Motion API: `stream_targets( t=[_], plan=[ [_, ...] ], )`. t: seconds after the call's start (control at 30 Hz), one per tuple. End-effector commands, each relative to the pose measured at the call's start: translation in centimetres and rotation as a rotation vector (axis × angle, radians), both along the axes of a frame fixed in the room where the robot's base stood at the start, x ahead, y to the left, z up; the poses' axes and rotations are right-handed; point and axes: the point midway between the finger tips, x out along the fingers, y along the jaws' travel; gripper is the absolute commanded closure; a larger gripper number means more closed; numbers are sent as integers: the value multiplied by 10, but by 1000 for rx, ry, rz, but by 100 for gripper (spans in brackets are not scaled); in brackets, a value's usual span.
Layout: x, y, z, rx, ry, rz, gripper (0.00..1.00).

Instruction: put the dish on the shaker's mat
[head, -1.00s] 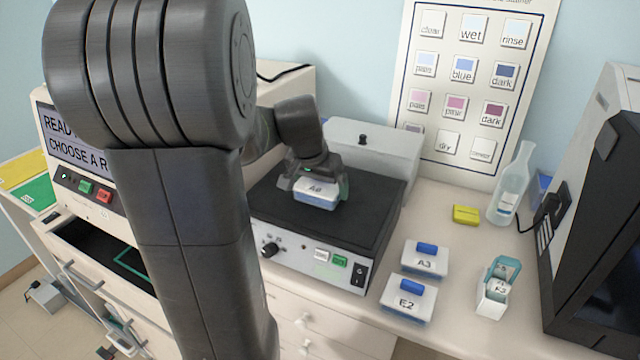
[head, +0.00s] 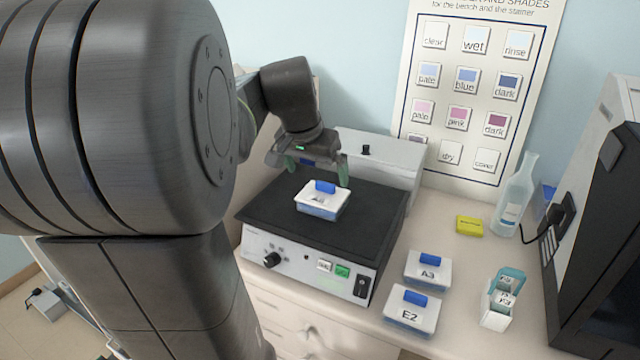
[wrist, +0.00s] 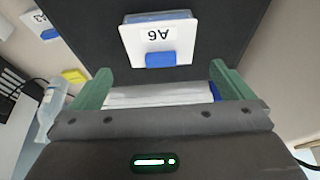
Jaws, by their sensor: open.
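The dish (head: 322,203), a white-lidded box with a blue knob and a blue-tinted base, rests on the black mat (head: 272,214) of the shaker (head: 305,262). In the wrist view the dish (wrist: 158,40) shows the label A6, upside down. My gripper (head: 316,172) is open and empty, above and behind the dish. Its green fingers (wrist: 164,85) are apart from the dish in the wrist view.
Two similar dishes, A3 (head: 427,270) and E2 (head: 410,310), stand on the bench right of the shaker. A slide holder (head: 499,305), a yellow block (head: 469,226) and a clear bottle (head: 511,205) are farther right. A dark machine (head: 605,240) edges the right.

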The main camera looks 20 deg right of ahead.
Motion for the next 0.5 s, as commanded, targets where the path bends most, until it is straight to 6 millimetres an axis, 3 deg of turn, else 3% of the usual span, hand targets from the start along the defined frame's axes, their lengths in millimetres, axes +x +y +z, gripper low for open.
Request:
stream_targets(
  t=[0.2, 0.5],
  plan=[
    [-5, 7, 21, 0, -1, 0, 0],
    [-6, 7, 23, 0, 0, 0, 0]
  ],
)
